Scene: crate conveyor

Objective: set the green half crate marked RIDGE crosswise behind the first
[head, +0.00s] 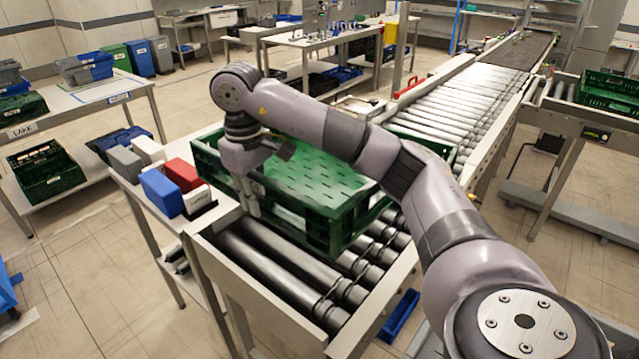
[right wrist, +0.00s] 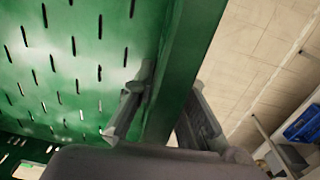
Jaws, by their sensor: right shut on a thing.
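A green slotted crate (head: 318,178) is at the near end of the roller conveyor, partly hidden behind my right arm. My left gripper is out of view.
Bare rollers (head: 275,268) lie in front of the crate, and more rollers (head: 460,100) run away behind it. A side table holds blue (head: 161,192), red and grey boxes close to the crate's left. Another green crate (head: 608,92) stands on the right conveyor.

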